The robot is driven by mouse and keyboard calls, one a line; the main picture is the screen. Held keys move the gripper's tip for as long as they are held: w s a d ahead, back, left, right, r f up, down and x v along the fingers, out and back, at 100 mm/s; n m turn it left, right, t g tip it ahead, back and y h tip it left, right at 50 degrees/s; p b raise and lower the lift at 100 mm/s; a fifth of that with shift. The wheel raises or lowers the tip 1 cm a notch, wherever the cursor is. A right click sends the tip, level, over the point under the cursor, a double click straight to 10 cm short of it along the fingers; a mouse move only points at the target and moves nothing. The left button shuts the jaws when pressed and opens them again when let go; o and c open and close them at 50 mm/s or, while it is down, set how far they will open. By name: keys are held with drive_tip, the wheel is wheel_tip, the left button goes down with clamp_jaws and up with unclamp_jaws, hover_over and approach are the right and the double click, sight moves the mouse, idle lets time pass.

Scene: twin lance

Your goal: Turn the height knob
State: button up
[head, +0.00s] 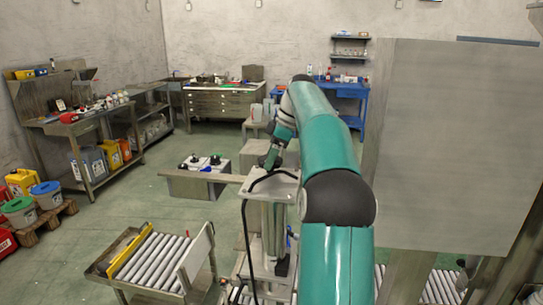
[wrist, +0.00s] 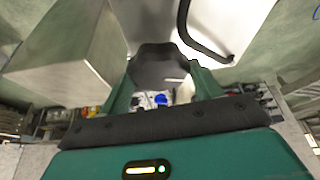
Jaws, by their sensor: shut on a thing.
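A dark, lobed knob (wrist: 160,62) sits between the two green fingers of my gripper (wrist: 165,80) in the wrist view. My gripper is shut on it, with a finger on each side. In the head view my gripper (head: 268,160) is at the top of a pale metal post (head: 270,232) with a flat head plate (head: 282,184). The knob is hard to make out there. A pale panel with a black cable (wrist: 200,40) lies close behind the knob in the wrist view.
A large grey panel (head: 455,150) stands close on the right. A roller conveyor (head: 155,262) is at the lower left. Open green floor (head: 135,205) lies to the left.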

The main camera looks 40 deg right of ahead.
idle(0.3)
drive_tip(key=o, duration=1)
drive_tip(key=shift+r, duration=0.1)
drive_tip(key=shift+v, duration=3.65)
